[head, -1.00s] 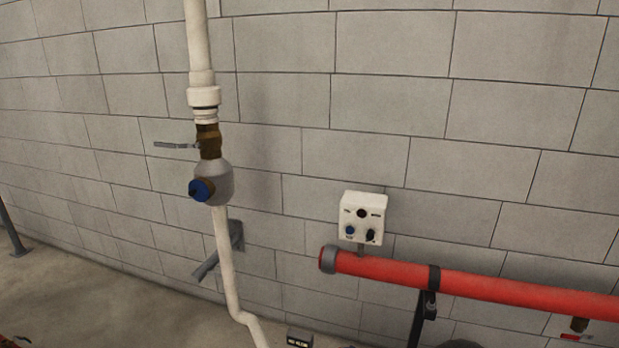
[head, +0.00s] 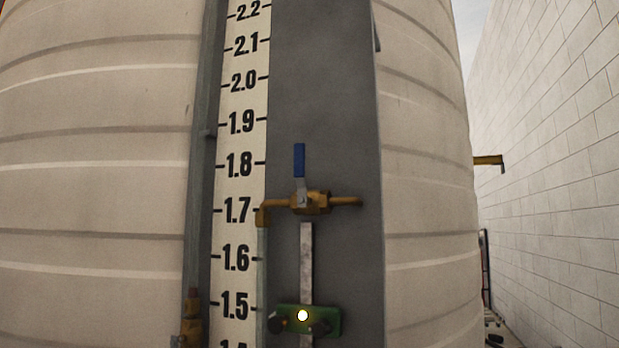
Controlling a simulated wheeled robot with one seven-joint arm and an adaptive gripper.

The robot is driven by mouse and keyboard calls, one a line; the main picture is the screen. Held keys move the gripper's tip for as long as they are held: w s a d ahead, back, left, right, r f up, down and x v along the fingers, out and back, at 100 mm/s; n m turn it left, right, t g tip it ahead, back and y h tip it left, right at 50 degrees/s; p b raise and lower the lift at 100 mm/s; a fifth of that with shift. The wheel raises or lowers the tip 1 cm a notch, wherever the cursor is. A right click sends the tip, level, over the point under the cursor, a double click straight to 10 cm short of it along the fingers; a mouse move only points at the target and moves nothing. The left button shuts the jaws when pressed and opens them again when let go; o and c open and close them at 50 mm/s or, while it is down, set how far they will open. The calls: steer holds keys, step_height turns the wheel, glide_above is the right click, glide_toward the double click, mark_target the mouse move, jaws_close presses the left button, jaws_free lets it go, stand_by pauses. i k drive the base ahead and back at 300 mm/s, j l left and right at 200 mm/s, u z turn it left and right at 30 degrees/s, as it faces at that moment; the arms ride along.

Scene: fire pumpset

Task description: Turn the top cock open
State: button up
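The top cock (head: 308,202) is a small brass valve on a dark grey panel, beside the 1.7 mark of a level scale. Its blue-sleeved lever (head: 299,162) points straight up, across the horizontal brass pipe. The pipe's left end bends down at an elbow (head: 262,215) onto a thin vertical tube beside the scale. My gripper is not in view.
A white scale (head: 240,122) with black numbers runs up the large ribbed beige tank (head: 95,150). Below the cock, a metal bar (head: 307,265) meets a green block (head: 332,320) with a bright round spot. A block wall (head: 560,150) stands at right, with a gap between.

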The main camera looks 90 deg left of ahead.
mark_target(299, 149)
steer(key=u, duration=3.1)
